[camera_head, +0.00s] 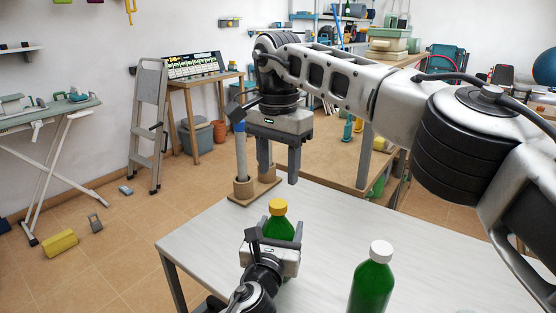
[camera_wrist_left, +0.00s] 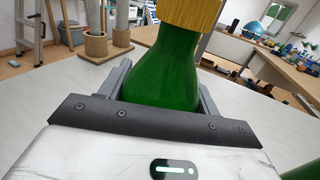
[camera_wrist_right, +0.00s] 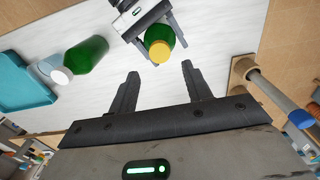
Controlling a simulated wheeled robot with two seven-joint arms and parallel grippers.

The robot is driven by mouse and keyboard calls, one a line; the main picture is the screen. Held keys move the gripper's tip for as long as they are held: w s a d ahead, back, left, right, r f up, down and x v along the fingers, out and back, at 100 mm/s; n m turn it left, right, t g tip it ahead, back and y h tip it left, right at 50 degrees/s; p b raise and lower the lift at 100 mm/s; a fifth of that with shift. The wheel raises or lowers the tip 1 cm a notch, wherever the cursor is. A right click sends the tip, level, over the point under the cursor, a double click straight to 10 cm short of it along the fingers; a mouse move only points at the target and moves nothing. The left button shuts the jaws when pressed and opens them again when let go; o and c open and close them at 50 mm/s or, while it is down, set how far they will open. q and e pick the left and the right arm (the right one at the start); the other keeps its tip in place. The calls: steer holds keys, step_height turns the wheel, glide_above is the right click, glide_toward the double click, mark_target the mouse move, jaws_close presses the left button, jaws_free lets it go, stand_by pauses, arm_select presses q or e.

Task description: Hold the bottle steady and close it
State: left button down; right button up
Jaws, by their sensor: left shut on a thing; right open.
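A green bottle (camera_head: 279,226) with a yellow cap (camera_head: 278,206) stands upright on the pale table (camera_head: 215,235). My left gripper (camera_wrist_left: 163,92) is shut around the bottle's body, below the cap. The cap sits on the neck; I cannot tell whether it is tight. My right gripper (camera_wrist_right: 160,70) is open and empty, pointing down, above and a little behind the bottle in the head view. In the right wrist view the yellow cap (camera_wrist_right: 160,52) lies just beyond the gap between its fingertips, not touching them.
A second green bottle with a white cap (camera_head: 381,251) stands at the front right of the table. Two grey posts on cork-coloured bases (camera_head: 243,190) stand at the table's far corner. A teal tray (camera_wrist_right: 22,82) shows in the right wrist view. The table's left side is clear.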

mark_target(278, 203)
step_height(278, 203, down, 7)
steer(key=shift+f, duration=0.15)
stand_by(0.4)
